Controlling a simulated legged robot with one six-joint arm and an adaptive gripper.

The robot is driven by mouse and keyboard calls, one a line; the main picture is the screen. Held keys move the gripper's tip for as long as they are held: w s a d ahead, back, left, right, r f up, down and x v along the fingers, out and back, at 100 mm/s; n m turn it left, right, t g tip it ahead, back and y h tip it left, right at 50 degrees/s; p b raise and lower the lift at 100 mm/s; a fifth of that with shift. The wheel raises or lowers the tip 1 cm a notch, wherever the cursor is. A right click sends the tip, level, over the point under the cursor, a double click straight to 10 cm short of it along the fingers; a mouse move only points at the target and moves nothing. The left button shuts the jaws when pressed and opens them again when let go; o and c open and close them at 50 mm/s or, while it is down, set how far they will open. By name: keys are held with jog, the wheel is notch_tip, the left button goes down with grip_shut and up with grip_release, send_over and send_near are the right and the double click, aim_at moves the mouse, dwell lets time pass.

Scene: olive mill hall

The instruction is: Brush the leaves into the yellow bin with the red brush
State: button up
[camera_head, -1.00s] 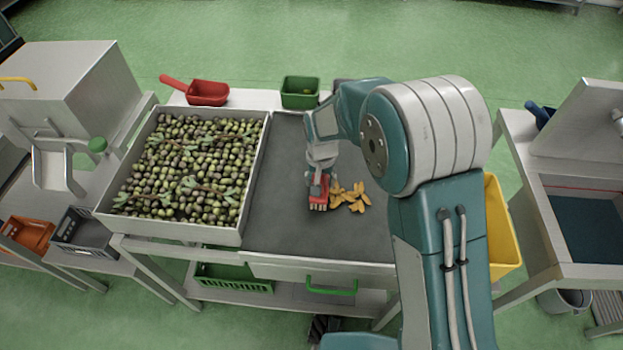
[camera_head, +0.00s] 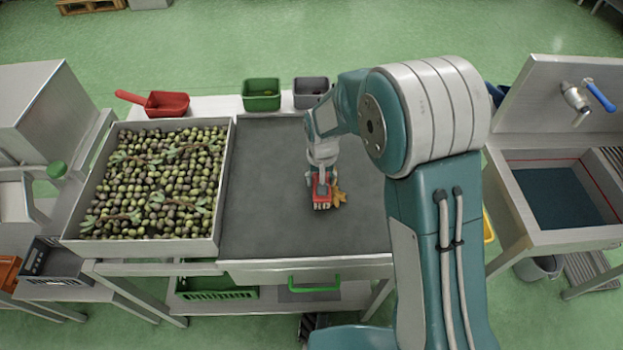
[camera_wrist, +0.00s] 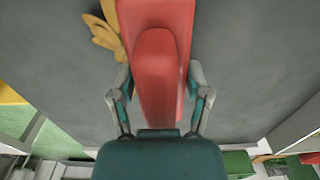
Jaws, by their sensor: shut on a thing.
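My gripper (camera_head: 321,178) is shut on the red brush (camera_head: 321,190), whose bristle end is down at the grey tabletop. In the wrist view the brush (camera_wrist: 160,50) lies between both fingers. The yellow-brown leaves (camera_head: 340,197) lie just right of the brush in the head view, close against it or touching; part of the pile is hidden. In the wrist view leaves (camera_wrist: 103,36) show left of the brush. The yellow bin (camera_head: 488,226) stands beyond the table's right side, mostly hidden behind my arm; a yellow patch (camera_wrist: 8,95) shows at the wrist view's left edge.
A crate of olives (camera_head: 227,180) fills the table's left side. A red scoop (camera_head: 165,103), a green tub (camera_head: 262,94) and a grey tub (camera_head: 311,91) stand along the back. A sink (camera_head: 565,240) stands at right. The tabletop between crate and brush is clear.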

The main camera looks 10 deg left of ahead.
jog(key=shift+w+d, duration=0.7)
jog(key=shift+d, duration=2.8)
jog(key=shift+w+d, duration=0.7)
jog(key=shift+d, duration=2.75)
jog(key=shift+w+d, duration=0.7)
jog(key=shift+d, duration=2.8)
jog(key=shift+d+r, duration=0.15)
jog(key=shift+s+a+r, duration=0.1)
jog(key=shift+a+r, duration=0.05)
jog(key=shift+r, duration=0.75)
jog(key=shift+w+a+r, duration=0.1)
jog(key=shift+a+r, duration=0.1)
jog(key=shift+r, duration=0.65)
jog(key=shift+s+a+r, duration=0.1)
jog(key=shift+a+r, duration=0.05)
jog(key=shift+r, duration=0.75)
